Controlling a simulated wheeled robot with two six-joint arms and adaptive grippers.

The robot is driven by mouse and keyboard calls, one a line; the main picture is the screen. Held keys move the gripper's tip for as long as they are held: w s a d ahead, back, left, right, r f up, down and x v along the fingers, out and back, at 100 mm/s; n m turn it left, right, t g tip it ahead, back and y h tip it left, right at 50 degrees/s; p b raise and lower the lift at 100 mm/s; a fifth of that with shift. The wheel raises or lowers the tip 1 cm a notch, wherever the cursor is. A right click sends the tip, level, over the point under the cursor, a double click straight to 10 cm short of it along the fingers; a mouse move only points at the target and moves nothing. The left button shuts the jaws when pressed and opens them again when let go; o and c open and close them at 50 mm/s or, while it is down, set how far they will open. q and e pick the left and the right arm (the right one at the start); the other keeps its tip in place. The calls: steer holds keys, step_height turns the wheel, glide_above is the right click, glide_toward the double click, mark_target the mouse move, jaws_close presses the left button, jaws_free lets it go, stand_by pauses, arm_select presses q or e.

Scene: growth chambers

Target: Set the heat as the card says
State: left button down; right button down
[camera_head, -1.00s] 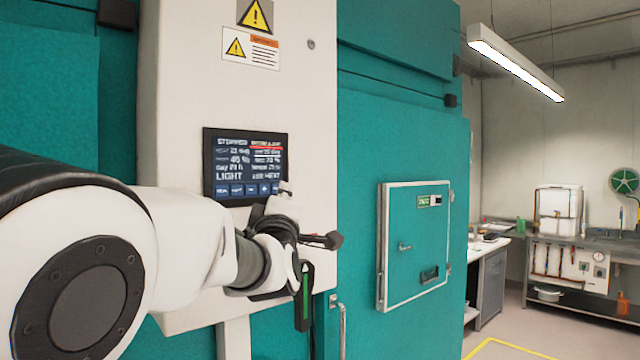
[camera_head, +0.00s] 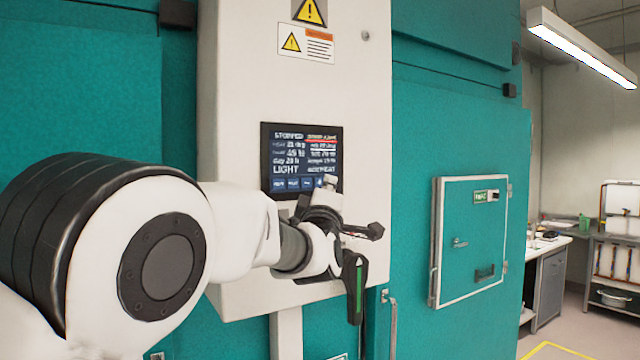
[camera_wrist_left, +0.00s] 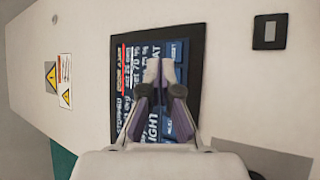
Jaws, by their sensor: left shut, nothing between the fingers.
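The control screen (camera_head: 301,158) is a dark touch panel on the white cabinet front, with white text, a red line at upper right and a row of blue buttons along its bottom. I can read "STOPPED" and "LIGHT"; smaller text is blurred. My left gripper (camera_head: 330,184) is at the screen's lower right corner and covers part of the button row. In the left wrist view the screen (camera_wrist_left: 191,75) appears turned sideways, and the shut, empty fingers (camera_wrist_left: 167,68) lie in front of it. I cannot tell whether they touch it. No card is recognisable. My right gripper is not in view.
Warning labels (camera_head: 306,44) sit above the screen. A teal chamber wall with a small framed hatch (camera_head: 470,240) is to the right. A lab bench (camera_head: 548,270) and shelf unit stand further right. A small dark square fitting (camera_wrist_left: 269,33) shows beside the screen in the wrist view.

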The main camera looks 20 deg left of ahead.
arm_select(q)
steer(key=shift+w+a, duration=0.1)
steer(key=shift+a, duration=0.05)
stand_by(0.7)
steer(key=shift+w+a, duration=0.15)
steer(key=shift+a, duration=0.1)
steer(key=shift+w+a+b, duration=0.15)
steer(key=shift+a+b, duration=0.05)
steer(key=shift+b, duration=0.15)
stand_by(0.4)
stand_by(0.3)
steer(key=shift+s+d+b, duration=0.3)
steer(key=shift+d+b, duration=0.05)
steer(key=shift+b, duration=0.1)
steer(key=shift+s+d, duration=0.15)
steer(key=shift+d, duration=0.1)
